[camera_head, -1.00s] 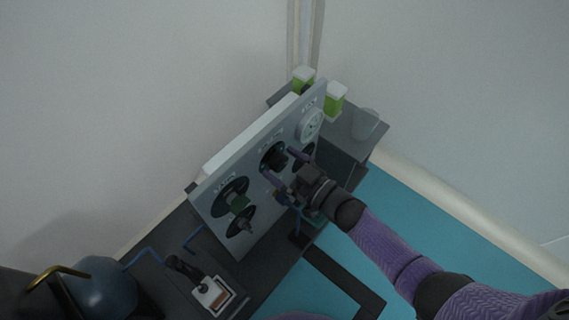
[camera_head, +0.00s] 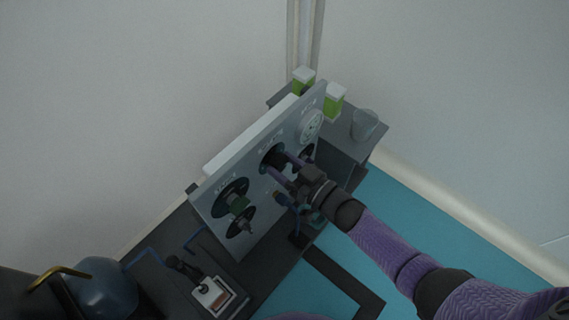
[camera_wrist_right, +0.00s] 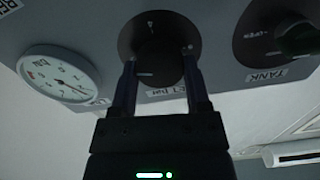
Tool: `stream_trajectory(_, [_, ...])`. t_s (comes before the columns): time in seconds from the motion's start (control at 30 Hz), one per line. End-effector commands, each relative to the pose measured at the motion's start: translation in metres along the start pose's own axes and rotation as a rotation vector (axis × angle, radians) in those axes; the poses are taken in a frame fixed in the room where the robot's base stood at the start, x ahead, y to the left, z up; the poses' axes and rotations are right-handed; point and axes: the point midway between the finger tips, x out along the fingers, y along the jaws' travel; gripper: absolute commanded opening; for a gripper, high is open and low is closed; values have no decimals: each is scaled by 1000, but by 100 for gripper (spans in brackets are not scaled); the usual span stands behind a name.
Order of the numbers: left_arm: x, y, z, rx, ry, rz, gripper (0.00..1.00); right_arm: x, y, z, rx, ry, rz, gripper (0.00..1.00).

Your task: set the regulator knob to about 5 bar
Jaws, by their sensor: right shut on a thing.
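The panel (camera_head: 255,200) stands upright and carries several dark round dials. My right gripper (camera_head: 280,164) reaches the regulator knob (camera_wrist_right: 160,62) from the front. In the right wrist view, the two fingers of the gripper (camera_wrist_right: 160,75) lie on either side of this dark knob and are shut on it. The knob has a light pointer mark, and a dark disc with small marks lies behind it. A label below the knob is partly hidden by the fingers. The white round gauge (camera_wrist_right: 60,76) is beside it; it also shows in the head view (camera_head: 311,125). Its reading is too small to tell. My left gripper is not in view.
A TANK valve (camera_wrist_right: 298,40) is on the panel to the knob's right in the wrist view. Green-and-white boxes (camera_head: 334,101) and a clear cup (camera_head: 364,124) stand behind the panel's far end. A white switch box (camera_head: 214,295) is on the near table.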

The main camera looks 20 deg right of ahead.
Motion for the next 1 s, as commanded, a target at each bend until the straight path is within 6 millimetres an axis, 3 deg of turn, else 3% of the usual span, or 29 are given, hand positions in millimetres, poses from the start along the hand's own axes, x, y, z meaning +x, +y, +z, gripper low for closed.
stream_trajectory(0.6, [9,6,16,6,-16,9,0,-1,2,2,573,-4,2,2])
stream_trajectory(1.0, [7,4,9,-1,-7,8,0,-1,2,3,952,-4,2,2])
